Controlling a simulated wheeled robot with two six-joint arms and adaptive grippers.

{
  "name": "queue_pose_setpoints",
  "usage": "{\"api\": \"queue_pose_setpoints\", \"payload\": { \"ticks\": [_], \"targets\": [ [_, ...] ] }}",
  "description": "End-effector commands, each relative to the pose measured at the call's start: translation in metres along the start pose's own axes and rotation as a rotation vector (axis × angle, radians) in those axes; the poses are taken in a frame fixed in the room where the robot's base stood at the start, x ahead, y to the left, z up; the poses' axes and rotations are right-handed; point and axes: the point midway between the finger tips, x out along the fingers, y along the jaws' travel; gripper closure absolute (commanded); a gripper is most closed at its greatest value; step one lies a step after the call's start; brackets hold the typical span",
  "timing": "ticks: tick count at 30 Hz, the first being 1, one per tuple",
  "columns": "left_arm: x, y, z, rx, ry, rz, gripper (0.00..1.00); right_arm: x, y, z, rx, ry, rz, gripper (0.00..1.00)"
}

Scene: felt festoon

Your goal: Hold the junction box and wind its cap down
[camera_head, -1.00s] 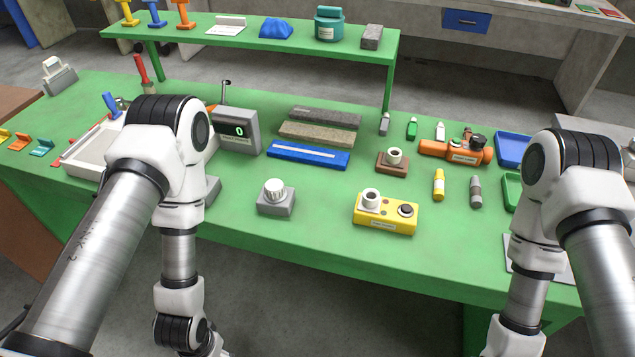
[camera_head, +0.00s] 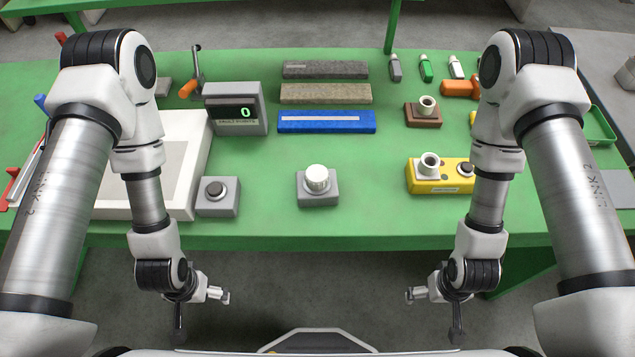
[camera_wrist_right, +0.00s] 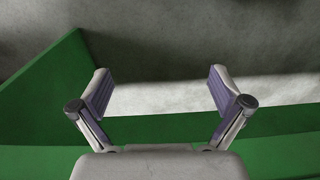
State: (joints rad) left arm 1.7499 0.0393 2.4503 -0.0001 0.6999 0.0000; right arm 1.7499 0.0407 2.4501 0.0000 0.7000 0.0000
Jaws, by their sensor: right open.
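The junction box (camera_head: 318,198) is a small grey block on the green bench, near its front edge at the middle of the head view. Its white ribbed cap (camera_head: 317,178) stands upright on top; how far it is screwed down I cannot tell. My left gripper (camera_head: 224,296) is below and in front of the bench edge, left of the box, too small to judge its fingers. My right gripper (camera_head: 410,296) is in front of the bench, right of the box. In the right wrist view this gripper (camera_wrist_right: 160,88) is open with nothing between its fingers.
A yellow block (camera_head: 440,176) stands right. Behind are a blue bar (camera_head: 326,121) and a grey display unit (camera_head: 236,108). Bench around the junction box is clear.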

Motion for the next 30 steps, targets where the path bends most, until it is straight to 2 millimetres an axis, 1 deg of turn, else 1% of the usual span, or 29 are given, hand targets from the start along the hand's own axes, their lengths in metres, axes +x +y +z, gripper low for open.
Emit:
{"api": "queue_pose_setpoints", "payload": {
  "ticks": [5, 8, 11, 14, 16, 18, 20, 21, 23, 24, 27, 30],
  "targets": [
    [0.0, 0.0, 0.0, -0.001, 0.0, 0.0, 0.0, 0.001, 0.001, 0.002, 0.008, -0.023, 0.004, 0.03],
    [0.0, 0.0, 0.0, -0.001, 0.001, 0.0, 0.0, 0.001, 0.003, 0.006, 0.038, -0.098, 0.017, 0.03],
    [0.0, 0.0, 0.0, -0.001, 0.001, 0.0, 0.0, -0.002, 0.004, 0.016, 0.096, -0.239, 0.034, 0.03],
    [0.0, 0.0, 0.0, -0.001, 0.001, 0.0, 0.0, -0.014, 0.0, 0.026, 0.176, -0.416, 0.043, 0.03],
    [0.0, 0.0, 0.0, -0.001, 0.001, 0.0, 0.0, -0.027, -0.006, 0.031, 0.235, -0.547, 0.04, 0.03],
    [0.0, 0.0, 0.0, -0.001, 0.001, 0.0, 0.0, -0.045, -0.016, 0.034, 0.291, -0.677, 0.029, 0.03],
    [0.0, 0.0, 0.0, -0.001, 0.001, 0.0, 0.0, -0.064, -0.026, 0.031, 0.34, -0.781, 0.012, 0.03],
    [0.0, 0.0, 0.0, -0.001, 0.001, 0.0, 0.0, -0.079, -0.033, 0.021, 0.374, -0.836, -0.007, 0.03],
    [0.0, 0.0, 0.0, -0.001, 0.001, 0.0, 0.0, -0.102, -0.043, -0.009, 0.423, -0.855, -0.044, 0.03],
    [0.0, 0.0, 0.0, -0.001, 0.001, 0.0, 0.0, -0.114, -0.048, -0.029, 0.449, -0.841, -0.065, 0.03],
    [0.0, 0.0, 0.0, -0.001, 0.001, 0.0, 0.0, -0.142, -0.055, -0.072, 0.493, -0.785, -0.113, 0.03],
    [0.0, 0.0, 0.0, -0.001, 0.001, 0.0, 0.0, -0.167, -0.06, -0.105, 0.522, -0.736, -0.153, 0.03]
  ]
}}
